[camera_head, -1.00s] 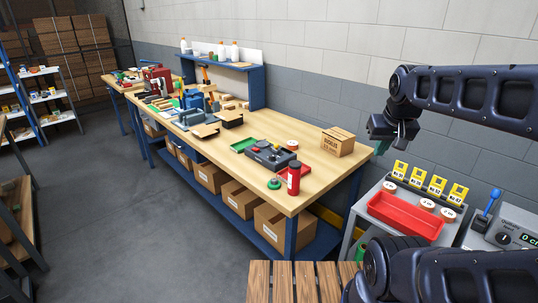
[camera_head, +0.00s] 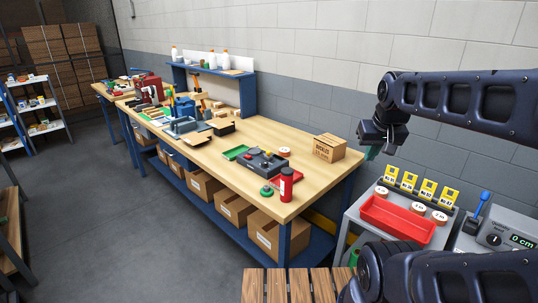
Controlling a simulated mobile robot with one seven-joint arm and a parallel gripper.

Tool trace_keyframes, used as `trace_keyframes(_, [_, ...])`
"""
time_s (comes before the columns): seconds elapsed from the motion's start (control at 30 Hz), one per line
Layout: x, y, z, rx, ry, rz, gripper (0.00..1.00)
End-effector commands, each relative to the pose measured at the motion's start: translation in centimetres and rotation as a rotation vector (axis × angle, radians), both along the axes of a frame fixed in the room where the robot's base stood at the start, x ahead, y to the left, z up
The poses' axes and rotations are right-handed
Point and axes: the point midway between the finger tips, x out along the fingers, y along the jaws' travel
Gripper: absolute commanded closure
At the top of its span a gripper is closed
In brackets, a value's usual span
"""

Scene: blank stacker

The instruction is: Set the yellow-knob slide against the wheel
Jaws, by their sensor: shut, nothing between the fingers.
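A dark grey device (camera_head: 262,163) with small knobs on top lies on the wooden workbench, between a green tray (camera_head: 236,153) and a red tray (camera_head: 290,178). It is too small to tell a yellow-knob slide or a wheel on it. My gripper (camera_head: 368,153) hangs in the air at the right, beyond the bench's right end and well apart from the device. Its teal fingers are small and partly hidden by the dark gripper body; it is shut and empty.
At right, a grey cart holds a red bin (camera_head: 397,219) and yellow labels.

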Motion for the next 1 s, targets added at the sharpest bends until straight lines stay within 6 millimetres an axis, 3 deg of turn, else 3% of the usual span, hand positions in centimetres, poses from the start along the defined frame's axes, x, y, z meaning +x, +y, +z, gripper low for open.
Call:
trace_keyframes(0.27, [2.9,1.4,0.2,0.112,0.044,-0.094,1.00])
trace_keyframes(1.0, [16.7,6.9,-1.1,0.551,0.273,-0.567,1.00])
